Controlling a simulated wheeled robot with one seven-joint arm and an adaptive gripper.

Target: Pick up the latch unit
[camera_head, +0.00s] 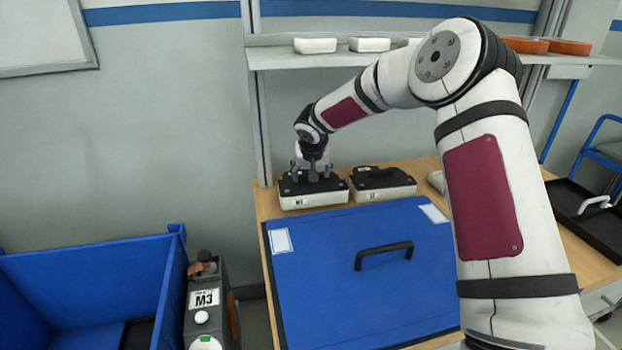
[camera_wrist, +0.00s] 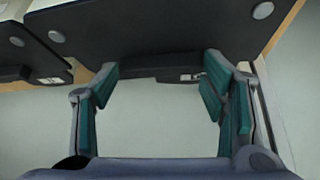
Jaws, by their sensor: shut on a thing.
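The latch unit (camera_head: 313,198) is a pale case with a dark top. It is at the back left of the wooden table, beside a similar case (camera_head: 383,188) to its right. My gripper (camera_head: 313,177) points down at the unit's top, with its fingers shut on it. In the wrist view, the teal-padded fingers (camera_wrist: 160,72) sit on either side of a dark part of the latch unit (camera_wrist: 165,62). The exact contact between pads and unit is hard to see. I cannot tell whether the unit is clear of the table.
A large blue panel (camera_head: 330,285) with a black handle (camera_head: 384,255) covers the table's front. A blue bin (camera_head: 95,265) and an M3-marked device (camera_head: 207,310) stand to the left. A shelf (camera_head: 275,57) hangs above. A black tray (camera_head: 570,215) is at right.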

